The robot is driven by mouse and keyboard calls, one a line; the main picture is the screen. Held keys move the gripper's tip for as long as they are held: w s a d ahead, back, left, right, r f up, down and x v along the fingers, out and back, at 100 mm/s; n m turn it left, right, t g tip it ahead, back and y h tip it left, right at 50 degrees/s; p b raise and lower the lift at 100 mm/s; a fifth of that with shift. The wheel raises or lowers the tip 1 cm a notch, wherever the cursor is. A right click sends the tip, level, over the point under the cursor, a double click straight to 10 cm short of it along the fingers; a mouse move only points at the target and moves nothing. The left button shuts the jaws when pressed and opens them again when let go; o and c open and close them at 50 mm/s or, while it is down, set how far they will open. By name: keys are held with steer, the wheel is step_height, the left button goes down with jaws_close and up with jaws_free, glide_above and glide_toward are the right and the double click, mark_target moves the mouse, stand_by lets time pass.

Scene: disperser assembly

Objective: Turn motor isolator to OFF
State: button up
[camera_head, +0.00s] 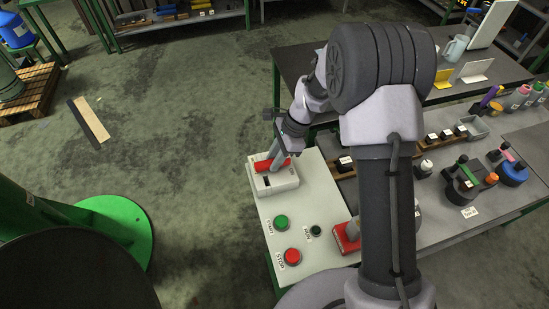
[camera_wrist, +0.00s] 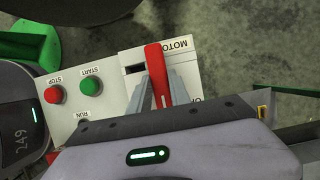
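The motor isolator is a white box (camera_head: 263,184) at the far left corner of the pale control panel in the head view. It also shows in the wrist view (camera_wrist: 133,58), with part of the word MOTOR readable. Its red handle (camera_head: 262,166) lies roughly left to right across the box in the head view. In the wrist view the red handle (camera_wrist: 154,58) runs up the picture between my fingers. My gripper (camera_wrist: 160,82) has a finger close against each side of the handle and looks shut on it. My gripper (camera_head: 275,155) partly hides the handle in the head view.
A red block (camera_head: 346,238) is partly behind my arm. The bench (camera_head: 440,230) to the right holds several parts. Open floor lies left.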

steer(key=shift+n, duration=0.3)
jaws_close()
steer(key=n+g+p, duration=0.1)
steer(key=n+p, duration=0.1)
steer(key=n, duration=0.1)
steer(key=shift+w+r, duration=0.1)
steer(key=shift+r, duration=0.05)
steer(key=n+h+p, duration=0.1)
steer(key=n, duration=0.1)
steer(key=n+g+h+p, duration=0.1)
steer(key=n, duration=0.2)
steer(key=shift+w+a+g, duration=0.15)
steer(key=shift+g, duration=0.15)
steer(key=n, duration=0.2)
steer(key=n+h+p, duration=0.1)
steer(key=n, duration=0.1)
steer(key=shift+a+n+g+h, duration=0.1)
steer(key=shift+n+g+h, duration=0.2)
steer(key=shift+n, duration=0.1)
steer(key=shift+a+n+h+p, duration=0.1)
steer(key=shift+n+h+p, duration=0.65)
steer(key=shift+n, duration=1.45)
steer(key=o, duration=1)
jaws_free()
steer(key=shift+c, duration=0.2)
